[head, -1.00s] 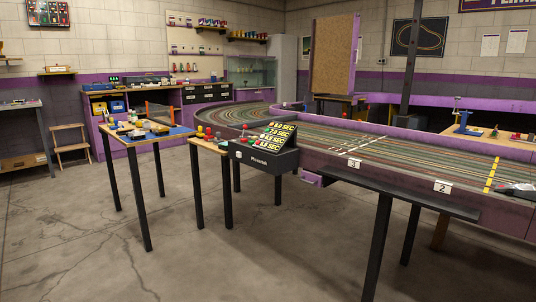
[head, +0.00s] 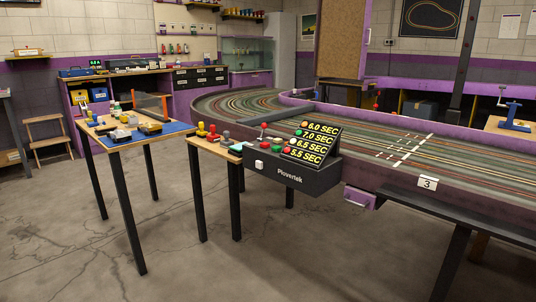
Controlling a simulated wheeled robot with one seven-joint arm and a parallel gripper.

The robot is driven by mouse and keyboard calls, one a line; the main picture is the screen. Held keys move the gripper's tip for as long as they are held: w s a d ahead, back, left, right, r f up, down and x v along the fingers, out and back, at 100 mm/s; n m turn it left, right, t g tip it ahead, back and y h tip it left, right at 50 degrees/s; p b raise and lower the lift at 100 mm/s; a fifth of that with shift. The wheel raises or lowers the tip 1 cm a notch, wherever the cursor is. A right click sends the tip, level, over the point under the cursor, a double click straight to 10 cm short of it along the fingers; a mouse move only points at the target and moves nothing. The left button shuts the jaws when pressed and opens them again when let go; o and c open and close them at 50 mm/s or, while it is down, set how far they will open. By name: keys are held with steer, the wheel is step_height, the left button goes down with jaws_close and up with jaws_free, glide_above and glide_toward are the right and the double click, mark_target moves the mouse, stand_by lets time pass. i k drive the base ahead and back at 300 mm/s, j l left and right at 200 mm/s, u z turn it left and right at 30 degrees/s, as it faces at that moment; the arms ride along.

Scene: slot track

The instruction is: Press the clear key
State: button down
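A black timer console (head: 300,183) marked "Ploverteck" or similar stands at the left end of the slot track's near side. Its tilted display (head: 315,145) shows several yellow times in seconds, with coloured lamps beside them. A white square key (head: 260,165) is on the console's front face. A red button (head: 288,150) sits on its top, left of the display. No lettering that reads "clear" is legible, so I cannot tell which key is the clear key. My gripper is not in view.
A small wooden stand (head: 215,146) with coloured knobs adjoins the console's left side. A workbench with a blue mat (head: 172,129) is further left. The purple-walled track (head: 390,180) runs right. The concrete floor (head: 300,255) in front is clear.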

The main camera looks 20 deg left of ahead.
mark_target(259, 164)
steer(key=i+j, duration=0.2)
steer(key=j, duration=0.15)
steer(key=i+j, duration=0.25)
steer(key=j, duration=0.15)
steer(key=i+j, duration=0.2)
steer(key=j, duration=0.15)
steer(key=z, duration=0.05)
